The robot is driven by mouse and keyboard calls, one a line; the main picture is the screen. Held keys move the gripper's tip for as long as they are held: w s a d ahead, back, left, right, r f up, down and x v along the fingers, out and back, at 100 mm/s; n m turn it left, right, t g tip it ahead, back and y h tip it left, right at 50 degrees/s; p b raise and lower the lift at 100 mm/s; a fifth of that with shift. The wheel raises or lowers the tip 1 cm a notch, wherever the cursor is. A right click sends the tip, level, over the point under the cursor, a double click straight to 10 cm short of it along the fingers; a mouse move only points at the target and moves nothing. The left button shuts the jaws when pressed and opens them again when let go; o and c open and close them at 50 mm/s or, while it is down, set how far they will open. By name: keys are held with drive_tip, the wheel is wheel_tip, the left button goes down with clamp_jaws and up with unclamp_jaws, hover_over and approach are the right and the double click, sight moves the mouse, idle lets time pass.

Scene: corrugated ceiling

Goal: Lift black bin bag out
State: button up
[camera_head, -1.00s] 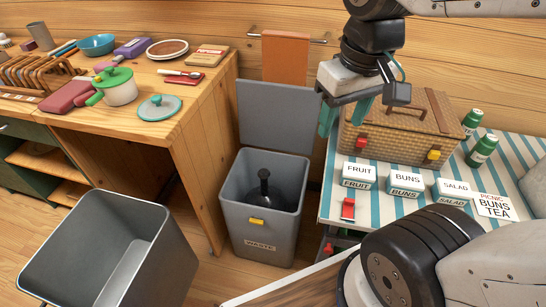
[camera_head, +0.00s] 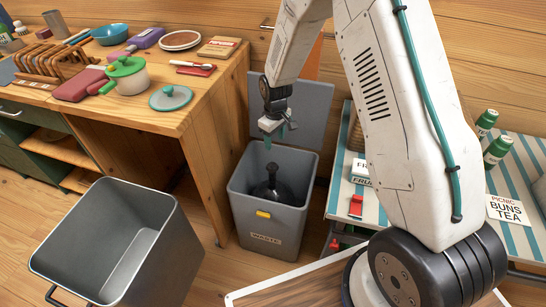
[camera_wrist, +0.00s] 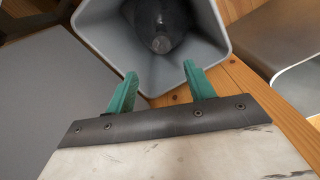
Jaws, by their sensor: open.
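The black bin bag (camera_head: 272,188) sits inside the grey waste bin (camera_head: 267,222), its tied neck pointing up. The bin's lid (camera_head: 306,110) stands open behind it. My gripper (camera_head: 273,143) is above the bin's back rim, pointing down, higher than the bag and not touching it. In the wrist view my gripper (camera_wrist: 155,88) shows two green fingers spread apart with nothing between them. The bag (camera_wrist: 160,22) shows beyond the fingertips, inside the bin (camera_wrist: 205,40).
A large empty grey container (camera_head: 110,245) stands open on the floor at the left. A wooden counter (camera_head: 200,115) with kitchen things is left of the bin. A striped table (camera_head: 510,245) is at the right, partly behind my arm.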

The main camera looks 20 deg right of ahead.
hover_over(273, 167)
drive_tip(key=shift+n, duration=0.4)
wheel_tip(273, 167, down, 10)
drive_tip(key=shift+w+f, duration=0.1)
drive_tip(key=shift+f, duration=3.95)
clamp_jaws()
wheel_tip(273, 167, up, 14)
drive_tip(key=shift+r, duration=0.15)
wheel_tip(273, 167, up, 14)
